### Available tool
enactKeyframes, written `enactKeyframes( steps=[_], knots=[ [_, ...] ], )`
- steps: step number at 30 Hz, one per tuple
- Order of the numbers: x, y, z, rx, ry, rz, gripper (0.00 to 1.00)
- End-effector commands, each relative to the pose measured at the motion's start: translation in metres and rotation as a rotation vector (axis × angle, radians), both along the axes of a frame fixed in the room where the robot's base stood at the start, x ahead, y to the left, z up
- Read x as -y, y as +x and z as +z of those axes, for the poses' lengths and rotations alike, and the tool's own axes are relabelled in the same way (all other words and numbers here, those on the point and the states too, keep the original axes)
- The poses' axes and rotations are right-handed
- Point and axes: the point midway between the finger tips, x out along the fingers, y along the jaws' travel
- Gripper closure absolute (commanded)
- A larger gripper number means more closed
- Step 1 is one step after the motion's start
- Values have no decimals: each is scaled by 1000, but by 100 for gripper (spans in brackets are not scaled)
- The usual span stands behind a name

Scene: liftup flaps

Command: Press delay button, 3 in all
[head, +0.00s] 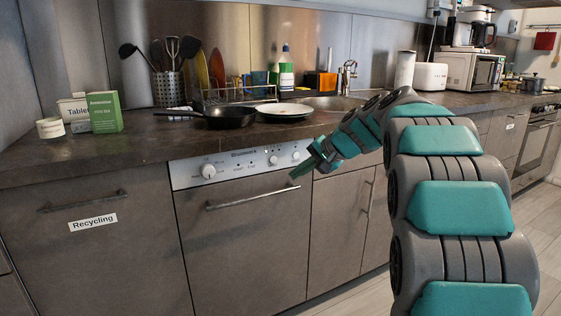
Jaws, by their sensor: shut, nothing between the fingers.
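The dishwasher (245,240) sits under the counter with a light control panel (228,172) along its top. The labels are too small to read, so I cannot tell which control is the delay button. My gripper (296,175) is shut and empty at the panel's right end, just below and in front of the rightmost knob (296,155). I cannot tell whether it touches the dishwasher.
The dishwasher's bar handle (252,199) runs below the panel, close to my gripper. A black pan (230,116) and a plate (284,110) stand on the counter (140,143) above. A drawer labelled Recycling (92,222) is at the left.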

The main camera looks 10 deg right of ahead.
Motion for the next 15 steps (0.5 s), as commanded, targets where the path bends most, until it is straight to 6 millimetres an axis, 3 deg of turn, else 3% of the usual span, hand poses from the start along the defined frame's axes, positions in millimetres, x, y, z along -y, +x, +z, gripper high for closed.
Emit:
enactKeyframes(
  steps=[8,15],
  knots=[
    [0,3,0,0,-1,-1,100],
    [-5,18,2,-2,-2,-2,100]
  ],
)
